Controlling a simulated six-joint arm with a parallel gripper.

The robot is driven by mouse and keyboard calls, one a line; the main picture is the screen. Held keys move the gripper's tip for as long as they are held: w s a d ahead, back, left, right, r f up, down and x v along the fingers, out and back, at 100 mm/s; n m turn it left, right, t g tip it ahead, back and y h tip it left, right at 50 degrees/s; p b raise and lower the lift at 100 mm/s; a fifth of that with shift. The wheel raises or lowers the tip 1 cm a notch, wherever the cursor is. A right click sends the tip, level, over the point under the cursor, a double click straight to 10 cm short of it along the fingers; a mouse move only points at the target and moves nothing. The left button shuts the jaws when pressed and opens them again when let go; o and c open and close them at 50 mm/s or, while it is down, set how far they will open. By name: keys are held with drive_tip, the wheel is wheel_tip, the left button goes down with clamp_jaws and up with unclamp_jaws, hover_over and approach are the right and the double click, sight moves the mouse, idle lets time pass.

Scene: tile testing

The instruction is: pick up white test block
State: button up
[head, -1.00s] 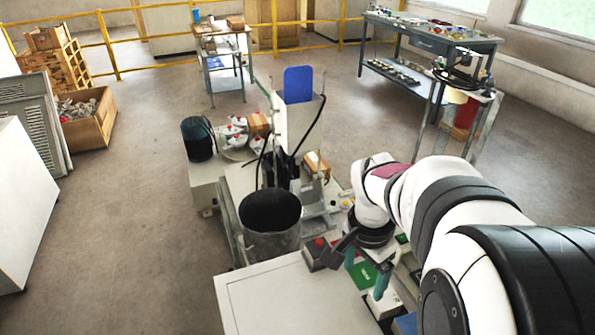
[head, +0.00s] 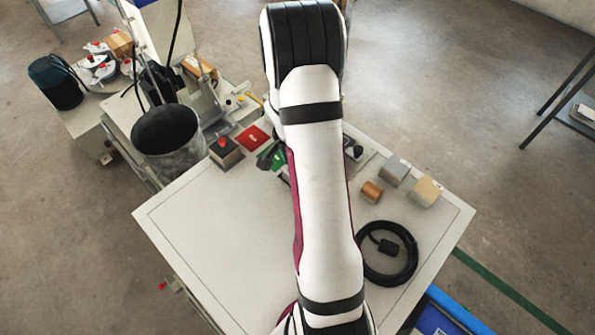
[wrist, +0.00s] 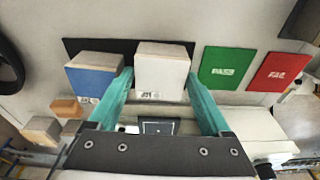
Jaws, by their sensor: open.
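The white test block (wrist: 162,68) stands near the top middle of the wrist view, with a small printed label at the bottom of its near face. My gripper (wrist: 159,77) is open; its teal fingers flank the block left and right in that view. I cannot tell how far down the block's sides the fingertips reach or whether they touch it. The block looks unheld. In the head view my arm covers the gripper and the white block.
A blue block (wrist: 95,80) stands close to the left of the white block, by a dark strip (wrist: 84,45). Green PASS (wrist: 226,66) and red FAIL (wrist: 278,71) cards lie right. The head view shows a coiled black cable (head: 371,272), small blocks (head: 393,172) and open tabletop (head: 210,240) left.

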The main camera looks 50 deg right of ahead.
drive_tip(key=shift+d+f, duration=0.15)
drive_tip(key=shift+f, duration=0.6)
clamp_jaws()
drive_tip(key=shift+r, duration=0.2)
